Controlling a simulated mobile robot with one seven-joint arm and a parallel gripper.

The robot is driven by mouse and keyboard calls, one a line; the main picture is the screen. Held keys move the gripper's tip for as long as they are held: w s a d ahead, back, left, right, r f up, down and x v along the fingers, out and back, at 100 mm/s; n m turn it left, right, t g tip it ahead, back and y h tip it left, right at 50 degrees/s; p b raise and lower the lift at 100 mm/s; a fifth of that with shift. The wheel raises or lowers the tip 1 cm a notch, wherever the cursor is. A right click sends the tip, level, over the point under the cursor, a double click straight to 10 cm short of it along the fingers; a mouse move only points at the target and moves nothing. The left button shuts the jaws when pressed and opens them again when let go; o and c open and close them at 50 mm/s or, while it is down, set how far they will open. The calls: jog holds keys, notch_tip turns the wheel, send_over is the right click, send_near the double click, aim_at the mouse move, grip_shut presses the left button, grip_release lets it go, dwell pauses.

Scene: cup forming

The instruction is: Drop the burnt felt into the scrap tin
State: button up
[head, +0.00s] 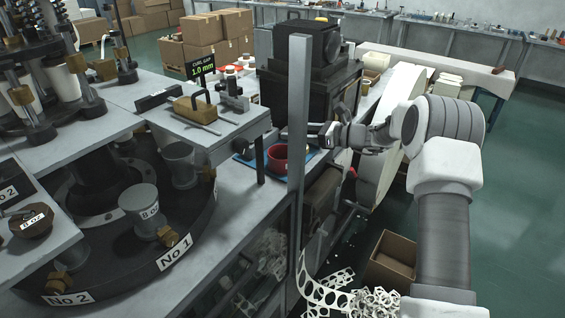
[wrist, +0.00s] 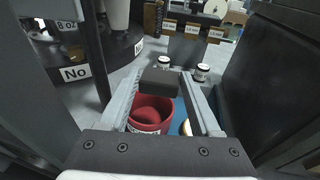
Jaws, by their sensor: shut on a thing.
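The scrap tin appears to be the dark red round tin (head: 277,158) on the blue mat beside the black machine. It also shows in the wrist view (wrist: 150,115), open at the top, with a label on its side. My gripper (wrist: 161,80) is shut on a dark grey block, apparently the burnt felt (wrist: 160,84), held across the fingertips. In the wrist view the block overlaps the tin's far rim; its height above the tin is hard to tell. In the head view my gripper (head: 318,134) is just right of the tin and the felt is not clear.
A blue mat (head: 243,158) lies under the tin. A pale round item (wrist: 186,127) is right of the tin. Two small labelled jars (wrist: 202,73) stand beyond. The black machine (head: 305,85) rises close behind, and a grey post (head: 298,180) stands in front.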

jog(key=o, duration=1.4)
jog(key=shift+d, duration=0.15)
jog(key=v, duration=1.7)
jog(key=shift+s+b, duration=0.15)
jog(key=shift+b, duration=0.15)
jog(key=s+a+r+n+g+h, duration=0.1)
jog(key=s+a+r+n+h, duration=0.1)
jog(key=s+a+n, duration=0.3)
jog(key=s+a+r+n+g+h, duration=0.1)
jog(key=s+r+n+g+h, duration=0.15)
jog(key=s, duration=0.45)
jog(key=s+a+r+n+g+h, duration=0.1)
jog(key=s+a+r+n+h, duration=0.15)
jog(key=s, duration=0.35)
jog(key=s+d+n+t+h, duration=0.1)
jog(key=s+n+h, duration=0.1)
jog(key=s+n, duration=0.2)
jog(key=s+d+n+t+h, duration=0.1)
jog(key=s+d+n+h, duration=0.1)
jog(key=s, duration=0.7)
jog(key=s+d+f+n+t+h, duration=0.1)
jog(key=s+n+t+h, duration=0.1)
jog(key=s+n+h, duration=0.2)
jog(key=shift+s+d+n, duration=0.15)
jog(key=shift+s+n, duration=0.45)
jog(key=shift+s+d+n, duration=0.15)
jog(key=shift+s+n, duration=0.45)
jog(key=shift+s, duration=0.05)
